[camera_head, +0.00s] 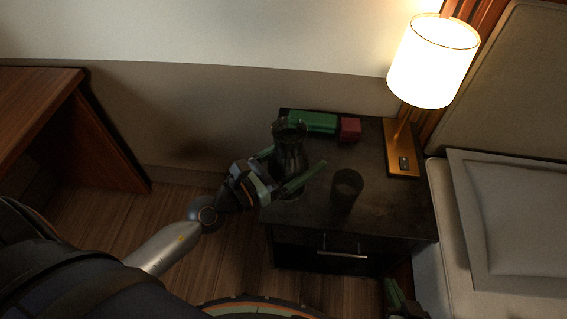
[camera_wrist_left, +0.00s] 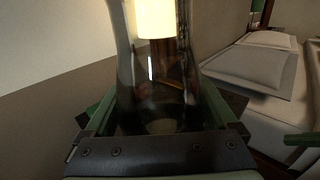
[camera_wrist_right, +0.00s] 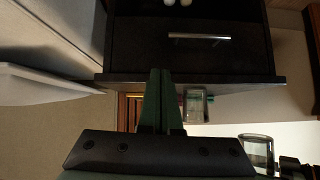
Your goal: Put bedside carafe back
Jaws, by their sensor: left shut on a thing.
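The carafe (camera_head: 289,154) is dark clear glass. My left gripper (camera_head: 284,180) is shut around it, and it looks upright over the left part of the black nightstand (camera_head: 385,215). The carafe fills the middle of the left wrist view (camera_wrist_left: 158,85), between the green fingers. In the right wrist view, which is upside down, the carafe (camera_wrist_right: 257,148) appears clear of the nightstand top, with a gap. My right gripper (camera_head: 398,296) is low in front of the nightstand. Its fingers are together and empty in the right wrist view (camera_wrist_right: 160,75).
A dark tumbler (camera_head: 346,188) stands on the nightstand, right of the carafe. A green box (camera_head: 312,122) and a red box (camera_head: 349,129) lie at the back. A lit lamp (camera_head: 433,62) stands at the back right. The bed (camera_head: 505,220) is at right. The front right top is bare.

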